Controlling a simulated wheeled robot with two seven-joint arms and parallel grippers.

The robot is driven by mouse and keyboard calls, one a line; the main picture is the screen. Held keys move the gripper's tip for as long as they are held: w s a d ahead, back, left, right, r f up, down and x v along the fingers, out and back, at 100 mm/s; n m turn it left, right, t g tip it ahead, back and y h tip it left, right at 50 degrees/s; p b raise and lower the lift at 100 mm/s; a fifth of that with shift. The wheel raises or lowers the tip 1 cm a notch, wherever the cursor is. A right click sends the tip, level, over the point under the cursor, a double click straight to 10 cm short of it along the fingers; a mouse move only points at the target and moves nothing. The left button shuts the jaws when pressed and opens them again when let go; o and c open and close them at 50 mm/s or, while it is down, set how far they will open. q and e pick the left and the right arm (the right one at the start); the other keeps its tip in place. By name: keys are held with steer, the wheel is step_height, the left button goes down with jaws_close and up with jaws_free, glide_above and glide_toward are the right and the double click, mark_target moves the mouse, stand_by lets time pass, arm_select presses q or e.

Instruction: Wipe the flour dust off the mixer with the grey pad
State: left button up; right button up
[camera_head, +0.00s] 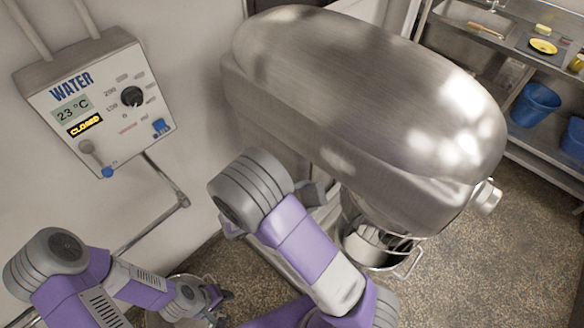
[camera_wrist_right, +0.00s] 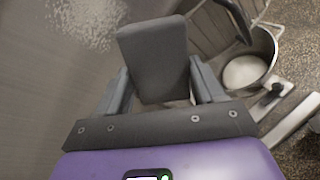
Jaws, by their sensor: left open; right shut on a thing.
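The mixer (camera_head: 365,90) is a large brushed-metal body filling the middle of the head view. Its grey side (camera_wrist_right: 50,85) fills the left of the right wrist view, with a speckled white flour patch (camera_wrist_right: 88,22) near the top. My right gripper (camera_wrist_right: 160,82) is shut on the grey pad (camera_wrist_right: 153,50), a dark block standing up between its fingers. The pad is right of and below the flour patch; I cannot tell whether it touches the mixer. In the head view my right arm hides the pad. My left gripper (camera_head: 216,300) is open and empty, low on the left.
A water control panel (camera_head: 95,100) is on the wall at left, with a pipe below it. The mixing bowl (camera_head: 372,252) hangs under the mixer head; the right wrist view shows it holding something white. A shelf with blue tubs (camera_head: 535,103) stands at right. Speckled floor is open at lower right.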

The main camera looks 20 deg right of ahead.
mark_target(321, 154)
step_height(321, 154, up, 6)
steer(key=w+a+n+t+h+p, duration=0.2)
steer(key=w+n+t, duration=0.1)
steer(key=t, duration=0.2)
arm_select(q)
steer(key=shift+r, duration=1.6)
arm_select(e)
steer(key=shift+x, duration=2.85)
steer(key=shift+x, duration=0.95)
steer(key=shift+w, duration=0.1)
